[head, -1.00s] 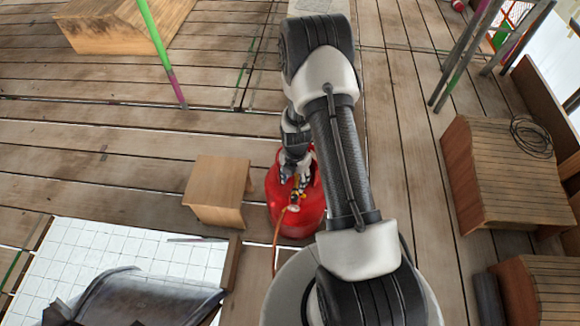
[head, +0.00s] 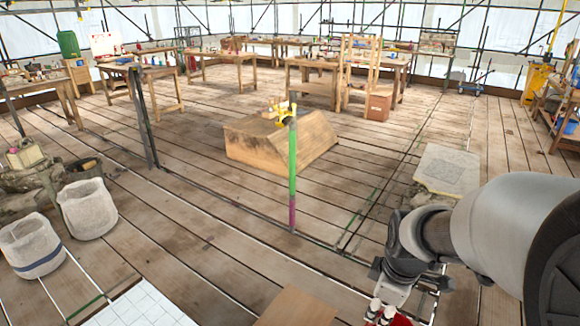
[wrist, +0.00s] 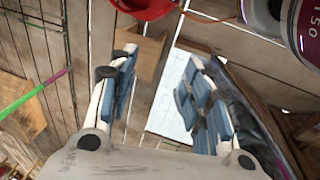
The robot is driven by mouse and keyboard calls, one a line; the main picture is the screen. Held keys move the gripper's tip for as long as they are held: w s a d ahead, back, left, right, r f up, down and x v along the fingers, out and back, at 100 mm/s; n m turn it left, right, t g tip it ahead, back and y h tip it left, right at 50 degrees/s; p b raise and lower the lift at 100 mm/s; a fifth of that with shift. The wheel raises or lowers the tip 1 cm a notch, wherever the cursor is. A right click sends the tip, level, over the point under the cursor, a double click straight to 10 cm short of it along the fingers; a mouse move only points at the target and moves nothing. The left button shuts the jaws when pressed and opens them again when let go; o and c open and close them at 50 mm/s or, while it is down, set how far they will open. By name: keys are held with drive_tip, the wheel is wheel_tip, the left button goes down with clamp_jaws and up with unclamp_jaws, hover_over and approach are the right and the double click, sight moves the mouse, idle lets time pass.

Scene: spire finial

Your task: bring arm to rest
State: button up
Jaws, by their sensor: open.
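My gripper shows in the wrist view (wrist: 163,82) with its two blue-padded fingers spread wide and nothing between them. In the head view my arm comes in from the right, with its wrist at the bottom right and the fingers largely cut off or hidden. A red cylinder (wrist: 143,7) is cut off by the top edge of the wrist view, beyond the fingertips. I cannot tell how far my gripper is from it.
A small wooden box (wrist: 147,55) and white tiled sheet (wrist: 171,108) lie beyond my fingers. In the head view, a green and pink pole (head: 292,180) stands before a wooden block (head: 255,145). White sacks (head: 87,210) stand left; workbenches line the back. Open planks lie between.

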drive_tip(key=s+a+r+m+t, duration=0.1)
drive_tip(key=s+a+r+m, duration=0.1)
drive_tip(key=s+r+m, duration=0.3)
drive_tip(key=s+a+r+m+t, duration=0.1)
drive_tip(key=s+a+r+m, duration=0.2)
drive_tip(key=s, duration=0.9)
wheel_tip(320, 180, up, 3)
drive_tip(key=m, duration=0.3)
drive_tip(key=shift+s+a+r+m, duration=0.15)
drive_tip(key=shift+s+a+m, duration=0.05)
drive_tip(key=shift+m, duration=0.1)
drive_tip(key=shift+d, duration=0.1)
idle(2.0)
